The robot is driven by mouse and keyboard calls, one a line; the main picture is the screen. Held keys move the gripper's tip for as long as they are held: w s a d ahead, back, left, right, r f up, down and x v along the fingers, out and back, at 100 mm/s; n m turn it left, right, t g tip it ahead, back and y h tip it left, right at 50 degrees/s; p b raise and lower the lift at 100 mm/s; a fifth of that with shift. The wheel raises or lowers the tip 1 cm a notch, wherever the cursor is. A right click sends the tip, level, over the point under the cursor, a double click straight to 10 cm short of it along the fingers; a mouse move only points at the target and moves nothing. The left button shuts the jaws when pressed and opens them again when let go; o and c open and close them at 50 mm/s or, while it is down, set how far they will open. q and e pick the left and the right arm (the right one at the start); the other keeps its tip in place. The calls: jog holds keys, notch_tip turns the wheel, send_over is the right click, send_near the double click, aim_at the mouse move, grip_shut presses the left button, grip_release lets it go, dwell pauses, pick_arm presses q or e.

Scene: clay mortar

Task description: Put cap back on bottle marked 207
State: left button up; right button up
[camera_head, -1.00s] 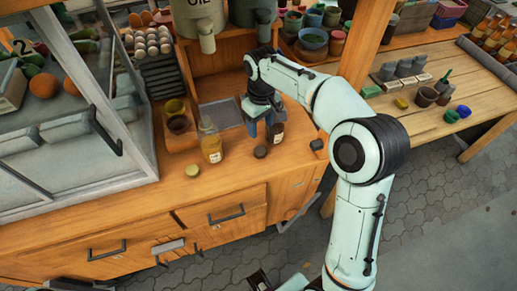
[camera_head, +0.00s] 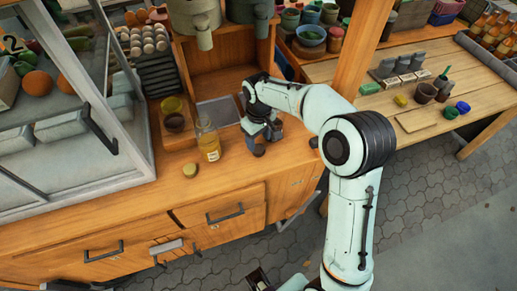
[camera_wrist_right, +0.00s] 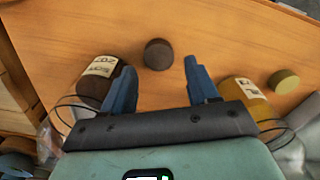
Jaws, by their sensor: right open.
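My right gripper (camera_head: 262,141) is open and points down at the counter. In the right wrist view its blue fingers (camera_wrist_right: 162,88) are apart with nothing between them. A round dark brown cap (camera_wrist_right: 158,54) lies on the counter just beyond the fingertips, toward the gap. It also shows beside the fingers in the head view (camera_head: 258,151). The dark bottle marked 207 (camera_wrist_right: 102,68) is beside the left finger in the wrist view, its label upside down; in the head view the gripper mostly hides it. My left gripper is not seen.
A yellow bottle (camera_head: 209,142) stands left of the gripper, close to the right finger in the wrist view. A yellow cap (camera_head: 190,170) lies near it. The front counter strip is clear.

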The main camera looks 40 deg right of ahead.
aim_at(259, 149)
notch_tip(259, 149, down, 5)
jog(key=shift+d+f, duration=0.1)
jog(key=shift+d, duration=0.05)
jog(key=shift+c, duration=0.2)
jog(key=c, duration=0.7)
